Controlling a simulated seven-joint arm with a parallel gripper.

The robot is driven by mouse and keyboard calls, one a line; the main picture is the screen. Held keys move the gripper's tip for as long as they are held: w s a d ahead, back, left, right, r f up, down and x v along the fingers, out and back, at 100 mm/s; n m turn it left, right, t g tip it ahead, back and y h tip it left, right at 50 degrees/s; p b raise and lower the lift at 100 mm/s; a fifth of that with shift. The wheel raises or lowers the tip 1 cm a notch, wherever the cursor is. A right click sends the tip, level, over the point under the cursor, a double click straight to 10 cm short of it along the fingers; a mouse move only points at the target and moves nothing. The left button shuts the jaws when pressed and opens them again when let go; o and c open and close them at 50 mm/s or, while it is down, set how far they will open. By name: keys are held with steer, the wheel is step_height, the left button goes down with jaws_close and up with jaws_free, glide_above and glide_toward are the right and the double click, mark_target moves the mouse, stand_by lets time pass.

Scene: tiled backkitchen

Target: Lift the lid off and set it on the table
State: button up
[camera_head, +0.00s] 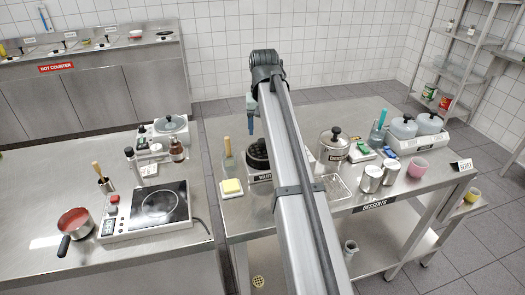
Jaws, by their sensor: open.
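Several lidded vessels are in view, and I cannot tell which lid is the task's. A steel pot (333,152) with a black-knobbed lid (335,133) stands upright on the steel dessert table (262,222), right of my arm. Two grey lidded containers (404,130) stand at the table's back right. A glass-lidded pan (171,124) is on the left counter. My gripper (250,127) hangs beyond the far end of my arm, above the table's left part. It is open, with nothing seen in it, and is well left of the pot. My arm hides part of the table.
A black waffle maker (257,155) sits close below my gripper. A yellow block on a white dish (231,187), two steel canisters (371,178), a wire rack (335,187) and a pink bowl (418,168) stand around. The table's front left is clear.

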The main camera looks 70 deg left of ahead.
mark_target(263, 140)
steer(key=f, duration=0.4)
steer(key=shift+a+f, duration=0.2)
jaws_close()
stand_by(0.4)
